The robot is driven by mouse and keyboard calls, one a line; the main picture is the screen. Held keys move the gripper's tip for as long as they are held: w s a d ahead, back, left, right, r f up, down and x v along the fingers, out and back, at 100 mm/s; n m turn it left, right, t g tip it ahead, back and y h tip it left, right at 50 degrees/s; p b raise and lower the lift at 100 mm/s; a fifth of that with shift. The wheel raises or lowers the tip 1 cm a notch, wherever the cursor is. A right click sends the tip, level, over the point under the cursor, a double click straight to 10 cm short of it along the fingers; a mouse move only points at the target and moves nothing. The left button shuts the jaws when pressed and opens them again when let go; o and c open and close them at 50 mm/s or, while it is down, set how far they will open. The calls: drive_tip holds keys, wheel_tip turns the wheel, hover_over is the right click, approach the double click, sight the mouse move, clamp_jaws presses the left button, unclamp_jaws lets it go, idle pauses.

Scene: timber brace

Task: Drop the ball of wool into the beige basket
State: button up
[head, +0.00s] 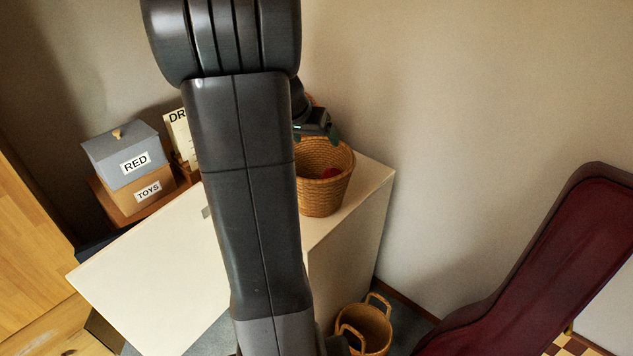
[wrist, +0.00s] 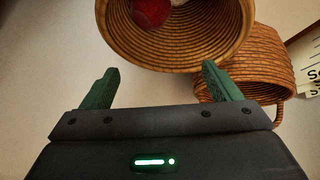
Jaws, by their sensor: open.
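A tan woven basket (head: 322,197), which looks like the beige one, stands upright on the white cabinet top. It fills the top of the wrist view (wrist: 185,58). A dark red round thing (head: 330,172), possibly the ball of wool, lies inside it and also shows in the wrist view (wrist: 151,12). My arm hides part of the head view.
A browner basket (wrist: 268,68) stands beside the tan one. A handled basket (head: 365,325) is on the floor. Labelled boxes (head: 130,165) stand at the left and a dark red case (head: 540,260) at the right. The white top (head: 150,270) is clear at front left.

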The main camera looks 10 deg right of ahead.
drive_tip(key=v, duration=0.7)
drive_tip(key=x, duration=1.3)
drive_tip(key=shift+w+d+f, duration=0.1)
drive_tip(key=shift+d+f, duration=0.1)
drive_tip(key=shift+f, duration=0.1)
wheel_tip(320, 180, up, 4)
drive_tip(key=shift+f+p, duration=0.1)
drive_tip(key=shift+p, duration=1.05)
